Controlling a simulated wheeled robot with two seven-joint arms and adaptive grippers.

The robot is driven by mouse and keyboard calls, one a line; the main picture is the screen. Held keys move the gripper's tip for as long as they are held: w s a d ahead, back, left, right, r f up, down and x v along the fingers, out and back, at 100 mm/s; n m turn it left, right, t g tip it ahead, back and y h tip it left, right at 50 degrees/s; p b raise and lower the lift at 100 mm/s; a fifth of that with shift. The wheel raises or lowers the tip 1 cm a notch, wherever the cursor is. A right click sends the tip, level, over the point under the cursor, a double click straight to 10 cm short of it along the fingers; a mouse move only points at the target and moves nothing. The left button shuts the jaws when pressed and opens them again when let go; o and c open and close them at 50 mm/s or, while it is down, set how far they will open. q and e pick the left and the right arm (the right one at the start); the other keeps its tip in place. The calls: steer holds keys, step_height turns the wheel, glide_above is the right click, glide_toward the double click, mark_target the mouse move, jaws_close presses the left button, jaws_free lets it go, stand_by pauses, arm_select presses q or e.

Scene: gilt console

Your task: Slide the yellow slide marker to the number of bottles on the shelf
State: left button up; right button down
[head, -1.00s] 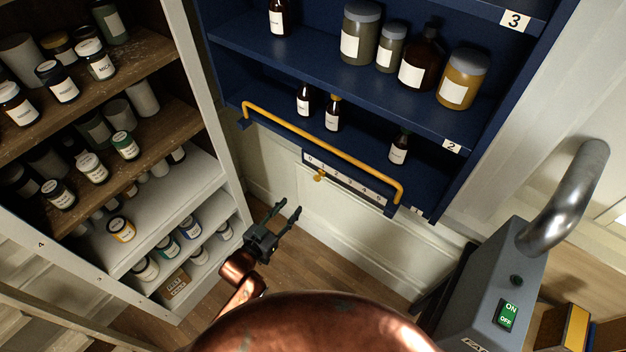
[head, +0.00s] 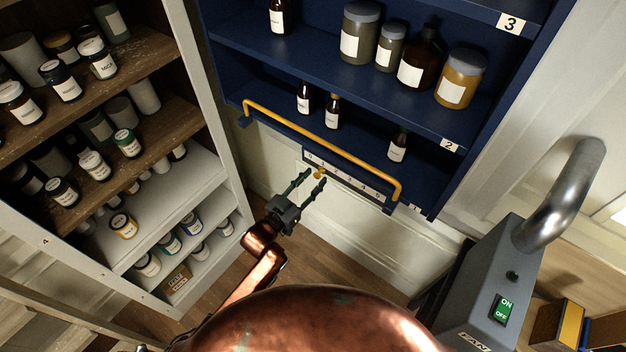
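The yellow slide marker (head: 319,173) sits near the low-number end of the white number scale (head: 345,183) under the blue shelf unit's yellow rail; the exact number beside it is too small to read. My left gripper (head: 307,180) is open and empty, its fingertips close to the marker; I cannot tell whether they touch it. The blue shelf (head: 268,55) carries bottles and jars on several levels. The bottom level, tagged 1, holds small dark bottles (head: 332,111) and another bottle (head: 398,147) at its right. My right gripper is not in view.
A yellow rail (head: 325,146) runs along the front of the blue shelf's bottom level. A white-framed shelf (head: 222,115) with several jars stands at left. A grey switch box (head: 490,275) with a metal pipe stands at right. Wooden floor (head: 300,262) shows below.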

arm_select(q)
jaws_close()
stand_by(0.4)
